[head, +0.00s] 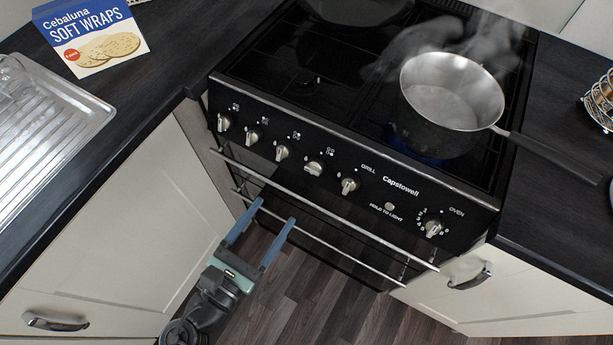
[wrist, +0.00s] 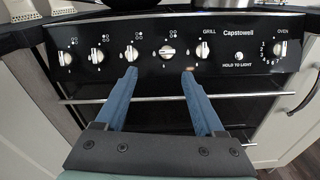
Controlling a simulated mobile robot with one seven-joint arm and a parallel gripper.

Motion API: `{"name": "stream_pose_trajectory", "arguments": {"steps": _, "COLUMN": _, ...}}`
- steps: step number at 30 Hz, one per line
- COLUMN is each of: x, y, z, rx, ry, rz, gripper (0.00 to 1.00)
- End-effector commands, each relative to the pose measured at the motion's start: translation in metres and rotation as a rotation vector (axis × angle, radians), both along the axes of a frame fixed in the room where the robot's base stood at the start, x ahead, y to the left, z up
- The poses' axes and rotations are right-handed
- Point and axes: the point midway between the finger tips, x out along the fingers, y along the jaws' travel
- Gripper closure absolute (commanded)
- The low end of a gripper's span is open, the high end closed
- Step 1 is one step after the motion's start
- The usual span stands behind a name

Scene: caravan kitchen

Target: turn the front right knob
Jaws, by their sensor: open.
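A black control panel (head: 325,160) carries a row of silver knobs. The fourth from the left (head: 313,168) has a burner symbol above it and sits just left of the GRILL knob (head: 349,186); the symbol is too small to read surely. This fourth knob looks turned, unlike its left neighbours. In the wrist view, the fourth knob (wrist: 167,51) lies ahead of my gripper (wrist: 159,73), between the lines of its two blue fingers. In the head view, my gripper (head: 275,211) is open and empty, below and in front of the panel, apart from the knobs.
A steaming pan (head: 452,92) stands on the right front burner, blue flame below it, its handle (head: 555,156) pointing right. An oven rail (head: 320,207) runs below the panel. A wraps box (head: 92,35) stands on the left worktop. An OVEN knob (head: 433,228) is at the right.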

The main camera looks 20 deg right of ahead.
Motion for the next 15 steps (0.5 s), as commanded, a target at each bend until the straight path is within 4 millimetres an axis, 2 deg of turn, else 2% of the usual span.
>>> {"name": "stream_pose_trajectory", "arguments": {"steps": 1, "x": -0.009, "y": 0.001, "z": -0.009, "rx": -0.063, "ry": 0.04, "rz": 0.006, "gripper": 0.29}}
{"name": "stream_pose_trajectory", "arguments": {"steps": 5, "x": -0.016, "y": -0.001, "z": -0.011, "rx": -0.137, "ry": 0.077, "rz": 0.005, "gripper": 0.29}}
{"name": "stream_pose_trajectory", "arguments": {"steps": 8, "x": -0.01, "y": -0.01, "z": -0.01, "rx": -0.143, "ry": 0.078, "rz": 0.003, "gripper": 0.29}}
{"name": "stream_pose_trajectory", "arguments": {"steps": 15, "x": 0.02, "y": -0.048, "z": -0.009, "rx": -0.139, "ry": 0.075, "rz": 0.002, "gripper": 0.29}}
